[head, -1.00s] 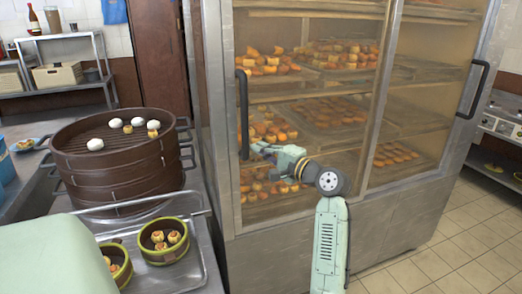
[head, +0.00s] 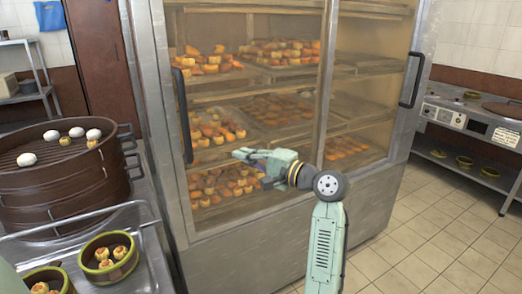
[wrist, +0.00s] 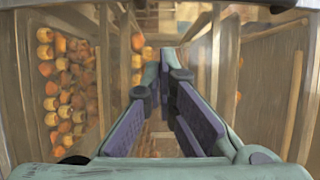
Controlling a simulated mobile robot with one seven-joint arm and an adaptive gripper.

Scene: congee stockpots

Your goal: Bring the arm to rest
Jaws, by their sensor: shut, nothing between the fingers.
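My gripper (head: 243,154) is in front of the glass front of a large steel cabinet (head: 270,222) in the head view. It points left, toward the cabinet's left door handle, and sits apart from that handle. In the wrist view the two fingers (wrist: 164,62) run forward and converge at their far ends, with nothing held between them. Whether the gripper touches the glass cannot be told.
Trays of orange and yellow pastries (head: 282,52) fill the cabinet shelves. A left handle (head: 183,115) and a right handle (head: 412,80) stick out. A stacked steamer (head: 55,190) and small baskets (head: 108,257) stand at left. Tiled floor (head: 420,240) is free at right.

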